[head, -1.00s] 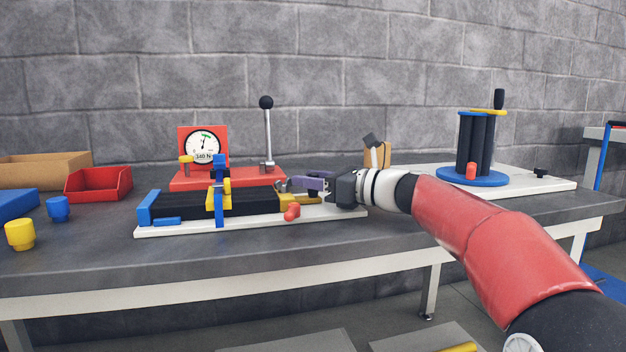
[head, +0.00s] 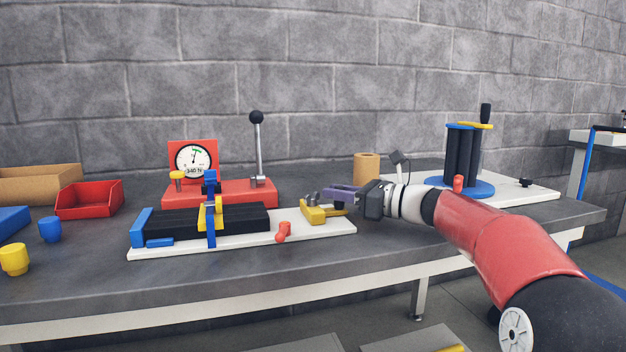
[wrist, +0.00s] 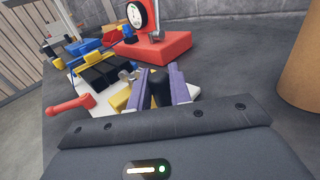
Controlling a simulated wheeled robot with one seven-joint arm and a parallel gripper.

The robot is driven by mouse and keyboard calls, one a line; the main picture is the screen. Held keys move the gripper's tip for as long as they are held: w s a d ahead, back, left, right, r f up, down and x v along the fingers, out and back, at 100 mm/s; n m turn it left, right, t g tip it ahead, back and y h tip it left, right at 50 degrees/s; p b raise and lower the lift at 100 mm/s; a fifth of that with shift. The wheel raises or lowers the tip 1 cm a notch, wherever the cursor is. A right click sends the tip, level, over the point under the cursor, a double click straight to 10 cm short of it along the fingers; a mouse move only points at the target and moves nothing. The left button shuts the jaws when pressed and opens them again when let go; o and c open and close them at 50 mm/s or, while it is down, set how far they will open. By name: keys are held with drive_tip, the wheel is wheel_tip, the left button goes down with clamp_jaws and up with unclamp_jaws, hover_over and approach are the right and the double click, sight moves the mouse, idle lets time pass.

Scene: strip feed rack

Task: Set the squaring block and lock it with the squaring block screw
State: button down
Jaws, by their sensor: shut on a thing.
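A yellow block with a black grip, which looks like the squaring block (head: 316,213), is at the right part of the white base plate (head: 190,249). It stands apart from the black strip bed (head: 178,223). My gripper (head: 338,194), with purple fingers, is shut on the block's black grip (wrist: 160,88). The yellow of the block (wrist: 121,99) shows left of the fingers in the wrist view. A red screw with a side handle, which looks like the squaring block screw (head: 284,230), sits at the plate's front edge. It also shows in the wrist view (wrist: 70,108).
A red stand with a dial gauge (head: 194,160) and an upright black-knobbed lever (head: 258,150) stands behind the plate. A tan cylinder (head: 367,167) stands behind my gripper. Bins and coloured cups are at the left; a black-post fixture (head: 462,155) is at the right.

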drive_tip(key=shift+w+d+p, duration=0.15)
drive_tip(key=shift+w+d, duration=0.05)
drive_tip(key=shift+d, duration=0.35)
drive_tip(key=shift+w+d+p, duration=0.15)
drive_tip(key=shift+d, duration=0.4)
drive_tip(key=c, duration=1.3)
unclamp_jaws()
drive_tip(key=shift+d, duration=0.15)
drive_tip(key=v, duration=0.7)
drive_tip(key=shift+s+d, duration=0.25)
drive_tip(key=shift+d, duration=0.05)
